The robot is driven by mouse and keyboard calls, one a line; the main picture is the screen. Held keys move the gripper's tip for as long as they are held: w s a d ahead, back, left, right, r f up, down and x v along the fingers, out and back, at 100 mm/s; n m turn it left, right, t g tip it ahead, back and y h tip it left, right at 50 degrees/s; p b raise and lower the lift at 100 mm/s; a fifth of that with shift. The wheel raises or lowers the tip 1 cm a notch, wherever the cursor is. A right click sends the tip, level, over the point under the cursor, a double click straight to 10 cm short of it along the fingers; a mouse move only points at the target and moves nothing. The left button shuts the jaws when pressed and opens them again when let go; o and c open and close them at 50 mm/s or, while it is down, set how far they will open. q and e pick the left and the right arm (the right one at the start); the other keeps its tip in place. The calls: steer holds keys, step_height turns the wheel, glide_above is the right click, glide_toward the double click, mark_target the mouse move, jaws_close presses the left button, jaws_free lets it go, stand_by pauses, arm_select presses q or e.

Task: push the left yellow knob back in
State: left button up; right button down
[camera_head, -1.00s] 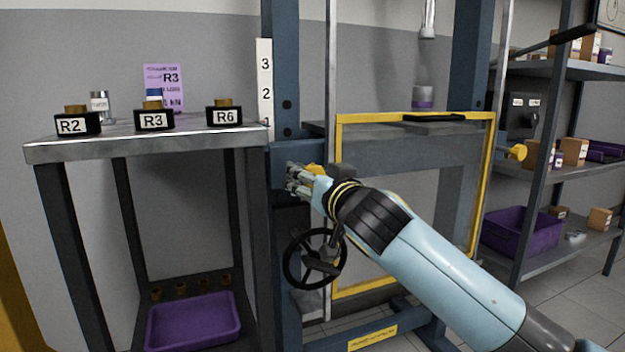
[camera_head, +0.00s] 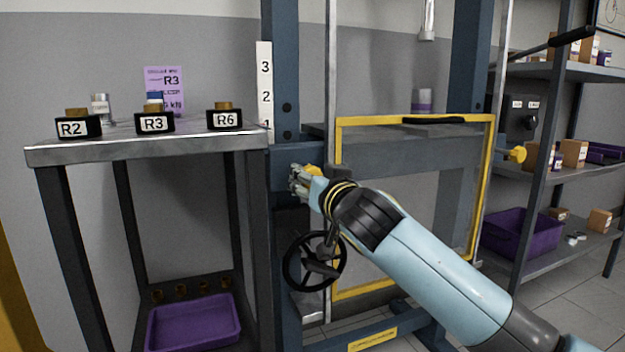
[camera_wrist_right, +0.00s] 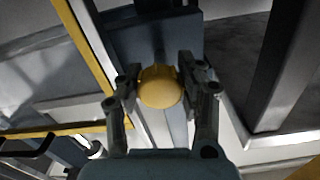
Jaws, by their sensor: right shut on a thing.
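The left yellow knob (camera_head: 313,170) is on the blue press frame, at the left post, largely hidden behind my right gripper in the head view. My right gripper (camera_head: 297,181) comes in from the lower right and is at the knob. In the right wrist view the round yellow knob (camera_wrist_right: 160,87) sits between the two fingers of the right gripper (camera_wrist_right: 161,92), which are shut on it. How far the knob stands out of the post cannot be told. My left gripper is not in view.
A black handwheel (camera_head: 314,260) is just below the right gripper. A yellow-edged guard frame (camera_head: 415,117) stands to the right, with another yellow knob (camera_head: 517,154) beyond it. A metal bench (camera_head: 150,146) with labelled blocks stands left, a purple tray (camera_head: 192,325) below it.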

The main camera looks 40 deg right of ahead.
steer(key=shift+x, duration=0.8)
steer(key=c, duration=1.2)
jaws_free()
steer(key=shift+c, duration=0.2)
steer(key=o, duration=0.5)
steer(key=p+v, duration=0.3)
steer(key=v, duration=1.1)
arm_select(q)
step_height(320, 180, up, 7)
steer(key=p, duration=0.4)
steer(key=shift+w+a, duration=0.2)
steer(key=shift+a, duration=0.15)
arm_select(e)
steer(key=s+f+g, duration=0.2)
steer(key=f, duration=0.5)
steer(key=s+d+f+g, duration=0.1)
steer(key=s+f+g, duration=0.1)
steer(key=f, duration=0.6)
steer(key=s+f+g, duration=0.2)
steer(key=s+f, duration=0.1)
steer(key=f, duration=0.5)
steer(key=shift+s+d+f+g, duration=0.1)
steer(key=shift+d+g, duration=0.1)
steer(key=shift+g, duration=0.2)
